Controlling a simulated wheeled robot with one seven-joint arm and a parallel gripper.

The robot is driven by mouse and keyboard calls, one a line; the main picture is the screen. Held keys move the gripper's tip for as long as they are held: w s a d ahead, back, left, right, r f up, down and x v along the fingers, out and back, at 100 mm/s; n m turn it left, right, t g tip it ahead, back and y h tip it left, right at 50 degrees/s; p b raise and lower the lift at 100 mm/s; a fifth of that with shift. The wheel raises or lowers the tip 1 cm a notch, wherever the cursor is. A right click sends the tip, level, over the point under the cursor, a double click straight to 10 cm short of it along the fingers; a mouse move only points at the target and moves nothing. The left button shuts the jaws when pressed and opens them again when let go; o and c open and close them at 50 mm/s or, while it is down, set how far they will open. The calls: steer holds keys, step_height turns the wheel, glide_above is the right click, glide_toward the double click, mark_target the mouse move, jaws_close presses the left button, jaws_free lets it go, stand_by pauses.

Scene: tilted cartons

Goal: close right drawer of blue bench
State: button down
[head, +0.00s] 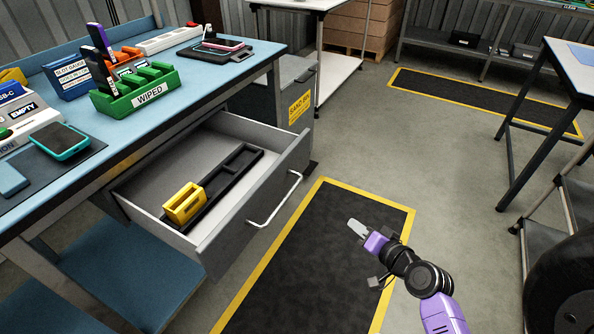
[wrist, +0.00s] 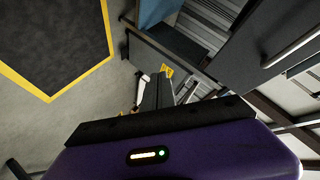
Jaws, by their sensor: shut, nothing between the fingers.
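The blue bench (head: 215,75) stands at the left in the head view. Its right drawer (head: 262,190) is pulled far out, with a grey front and a silver bar handle (head: 277,201). Inside lie a black divided tray (head: 237,171) and a yellow holder (head: 184,204). My gripper (head: 357,228) is shut and empty, to the right of the drawer front and apart from it, above the dark mat. In the wrist view its fingers (wrist: 158,92) show at the middle, and a grey panel with a silver bar handle (wrist: 292,44) shows at the upper right, apparently the drawer front.
A black mat with a yellow border (head: 300,262) lies on the floor below my gripper. A green rack marked WIPED (head: 135,92), a phone (head: 60,140) and other devices stand on the bench top. Another table (head: 575,80) and a dark wheel (head: 565,285) are at the right.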

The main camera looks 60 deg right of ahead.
mark_target(218, 161)
steer(key=w+d+r+m+t+y+p, duration=0.2)
steer(key=w+d+r+m+t+y, duration=0.15)
steer(key=r, duration=0.25)
steer(key=a+r+n+t+y, duration=0.2)
steer(key=a+r+t+y, duration=0.15)
steer(key=a+y, duration=0.2)
steer(key=shift+h, duration=0.5)
steer(key=w, duration=0.9)
steer(key=w+a, duration=0.1)
steer(key=w, duration=0.3)
steer(key=shift+w, duration=0.35)
steer(key=w+b, duration=0.3)
steer(key=w, duration=0.6)
steer(key=w+b, duration=0.3)
steer(key=w, duration=0.6)
steer(key=w+a+b, duration=0.1)
steer(key=w+b, duration=0.3)
steer(key=w, duration=0.5)
steer(key=shift+w, duration=0.75)
steer(key=shift+w+r+b, duration=0.2)
steer(key=shift+r+b, duration=0.05)
steer(key=shift+b, duration=0.1)
